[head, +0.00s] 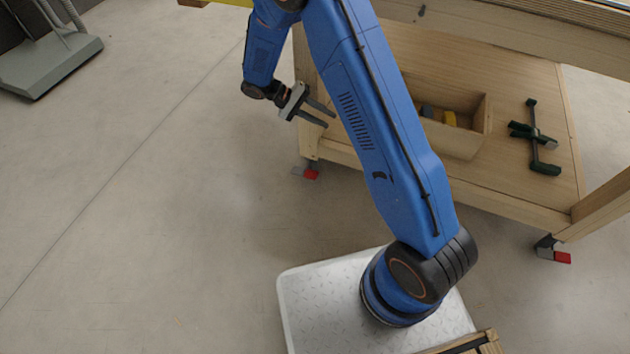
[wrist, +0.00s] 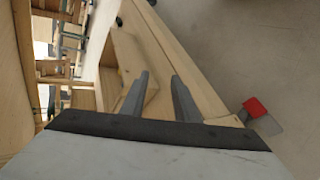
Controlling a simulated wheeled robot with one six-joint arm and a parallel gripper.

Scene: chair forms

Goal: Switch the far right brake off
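Two red brake pedals show in the head view, at the feet of the wooden bench. One brake pedal (head: 311,174) is on the caster of the left leg, below my gripper. The other brake pedal (head: 562,257) is on the caster at the right. Which one is the far right brake I cannot tell. My gripper (head: 330,119) is beside the left bench leg, above the lower shelf's edge in the picture, its fingers apart and empty. In the wrist view a red pedal (wrist: 256,107) lies right of my gripper (wrist: 160,78), apart from the fingers.
The bench's lower shelf (head: 505,196) holds a wooden box (head: 463,140) with small blocks and a dark green clamp (head: 535,135). A grey wheeled stand (head: 50,65) is at the upper left. The concrete floor (head: 170,200) left of the bench is clear.

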